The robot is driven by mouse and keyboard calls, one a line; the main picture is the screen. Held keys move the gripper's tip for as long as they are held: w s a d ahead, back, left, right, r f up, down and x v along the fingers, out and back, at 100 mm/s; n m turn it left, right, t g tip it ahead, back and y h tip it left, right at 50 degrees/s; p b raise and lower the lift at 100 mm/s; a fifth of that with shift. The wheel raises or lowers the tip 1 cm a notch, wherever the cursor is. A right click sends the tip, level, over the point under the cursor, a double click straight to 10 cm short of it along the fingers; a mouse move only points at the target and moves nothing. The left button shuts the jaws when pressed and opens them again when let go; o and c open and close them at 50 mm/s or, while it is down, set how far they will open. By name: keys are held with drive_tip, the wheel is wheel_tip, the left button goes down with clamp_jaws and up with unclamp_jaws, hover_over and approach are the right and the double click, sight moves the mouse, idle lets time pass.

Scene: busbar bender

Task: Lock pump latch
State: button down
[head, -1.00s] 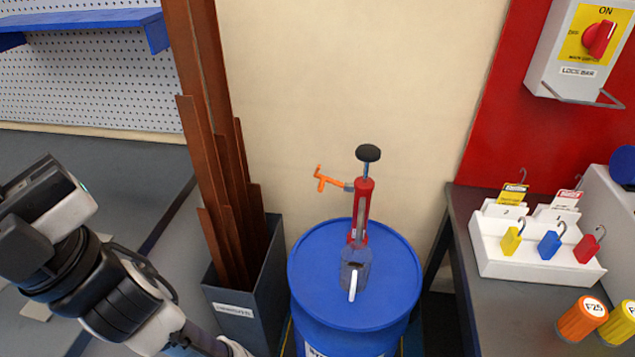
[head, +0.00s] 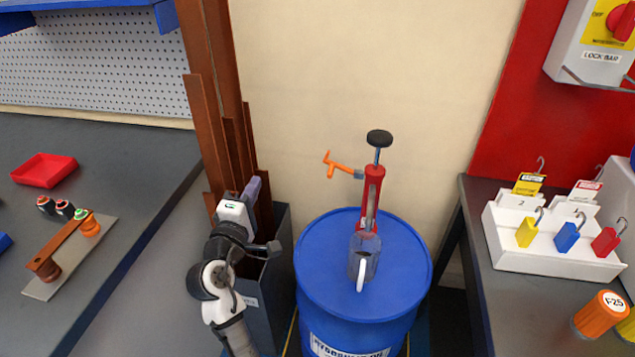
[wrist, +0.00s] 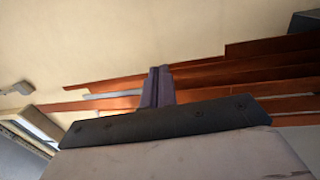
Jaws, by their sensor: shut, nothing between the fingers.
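The red hand pump (head: 372,195) stands upright on the blue drum (head: 318,268) in the head view. It has a black knob (head: 379,138) on top and an orange nozzle (head: 340,167) at its left. A grey clear jug (head: 364,258) with a white handle stands in front of the pump on the lid. I cannot make out the pump latch at this size. My gripper (head: 255,186) is left of the pump, in front of the copper bars, and touches neither pump nor drum. In the wrist view its fingers (wrist: 158,86) are shut together and empty.
Copper bars (head: 205,140) stand in a dark bin (head: 276,290) left of the drum, close to my arm. A right-hand bench holds a white lockout tray (head: 550,246) and orange can (head: 600,313). The left bench has a red tray (head: 45,168). Wall space left of the pump is free.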

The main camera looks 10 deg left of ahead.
drive_tip(key=d+f+g+h, duration=0.1)
drive_tip(key=d+f+h, duration=0.3)
drive_tip(key=d+f, duration=0.1)
drive_tip(key=shift+w+d, duration=0.2)
drive_tip(key=shift+w, duration=0.1)
drive_tip(key=w+d+r+p, duration=0.1)
drive_tip(key=w+d+p, duration=0.3)
drive_tip(key=w, duration=0.5)
drive_tip(key=shift+w+d+r+p, duration=0.25)
drive_tip(key=shift+w+d+p, duration=0.1)
drive_tip(key=shift+d, duration=0.75)
drive_tip(key=shift+r, duration=0.15)
